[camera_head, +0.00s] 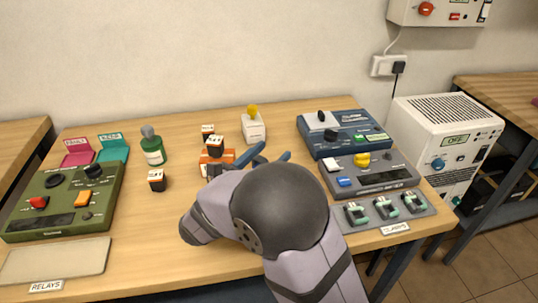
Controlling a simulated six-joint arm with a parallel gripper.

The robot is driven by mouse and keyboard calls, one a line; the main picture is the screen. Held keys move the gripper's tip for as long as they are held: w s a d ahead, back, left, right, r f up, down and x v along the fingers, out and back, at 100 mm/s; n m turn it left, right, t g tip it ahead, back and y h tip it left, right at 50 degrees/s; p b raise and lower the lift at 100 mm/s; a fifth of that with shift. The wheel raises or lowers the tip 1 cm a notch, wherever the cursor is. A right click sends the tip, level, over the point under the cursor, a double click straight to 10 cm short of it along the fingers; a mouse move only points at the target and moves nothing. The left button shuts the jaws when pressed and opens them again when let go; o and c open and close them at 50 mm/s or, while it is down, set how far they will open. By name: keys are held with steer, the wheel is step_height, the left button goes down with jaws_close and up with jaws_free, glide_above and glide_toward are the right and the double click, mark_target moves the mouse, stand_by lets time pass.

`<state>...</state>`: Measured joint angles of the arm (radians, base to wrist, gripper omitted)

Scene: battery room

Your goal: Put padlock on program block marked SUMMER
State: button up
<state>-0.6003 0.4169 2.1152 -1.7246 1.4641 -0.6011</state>
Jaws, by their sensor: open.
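My gripper (273,151) is over the middle of the table, its blue fingers apart and nothing visible between them; my arm hides part of the table below. I cannot make out a padlock. No SUMMER marking is readable, so I cannot tell which thing is the program block. Small dark blocks with pale marked tops stand left of my gripper: one at the back (208,130), one by the orange block (216,145), and one apart at the front left (157,180). The orange block (228,156) is close to the left finger, partly hidden.
A green device (65,200) and an empty RELAYS mat (55,262) are left. A green bottle (152,148) and a white yellow-knobbed box (254,128) stand behind. Blue (340,133) and grey (385,178) devices and a CLAMPS tray (405,222) are right.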

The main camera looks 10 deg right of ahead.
steer(key=shift+r, duration=0.25)
steer(key=v, duration=1.2)
step_height(320, 180, up, 5)
steer(key=d+m+p, duration=0.2)
steer(key=p, duration=0.2)
steer(key=s+d+f+m+g+y+p, duration=0.1)
steer(key=s+d+f+m+g+p, duration=0.1)
steer(key=s+d+m+g+p, duration=0.4)
steer(key=s+d+f+m+g+y+p, duration=0.1)
steer(key=s+d+m+g+p, duration=0.2)
steer(key=d+g, duration=0.35)
steer(key=s+d+m+g+y+p, duration=0.1)
steer(key=s+m+g+y+p, duration=0.1)
steer(key=s+m+y+p, duration=0.35)
steer(key=shift+s+a+r+m+t+y+p, duration=0.35)
steer(key=shift+a+m+y+p, duration=0.5)
steer(key=shift+m, duration=0.9)
steer(key=shift+s+a+r+m+t+y+p, duration=0.25)
steer(key=shift+a+m+y+p, duration=0.55)
steer(key=shift+m, duration=0.95)
steer(key=shift+s+a+r+m+t+y+p, duration=0.35)
steer(key=shift+a+m+y+p, duration=0.5)
steer(key=shift+m, duration=0.9)
